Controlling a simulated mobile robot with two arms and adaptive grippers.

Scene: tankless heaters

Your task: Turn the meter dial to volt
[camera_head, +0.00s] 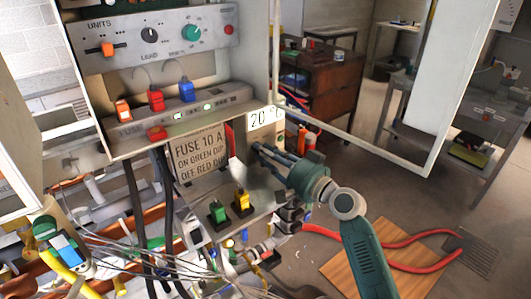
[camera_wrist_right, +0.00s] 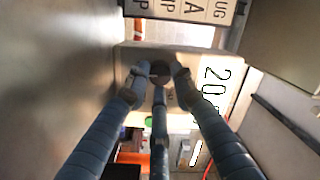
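The meter (camera_head: 265,119) is a pale box with a "20 °C" display, standing right of the fuse sign. In the right wrist view the meter's face (camera_wrist_right: 190,62) shows with its display at the right. A dark round dial (camera_wrist_right: 160,70) sits on that face. My right gripper (camera_head: 260,152) reaches the meter from the lower right. In the wrist view its fingertips (camera_wrist_right: 161,78) are around the dial. I cannot tell whether they touch it. In the head view the fingers hide the dial.
A panel (camera_head: 155,35) with knobs, switches and coloured plugs is above left. A "FUSE 10 A" sign (camera_head: 200,155) hangs beside the meter. Green and yellow plugs (camera_head: 218,211) stand below. An open cabinet door frame (camera_head: 360,140) is at the right. Loose wires (camera_head: 140,257) cross the lower left.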

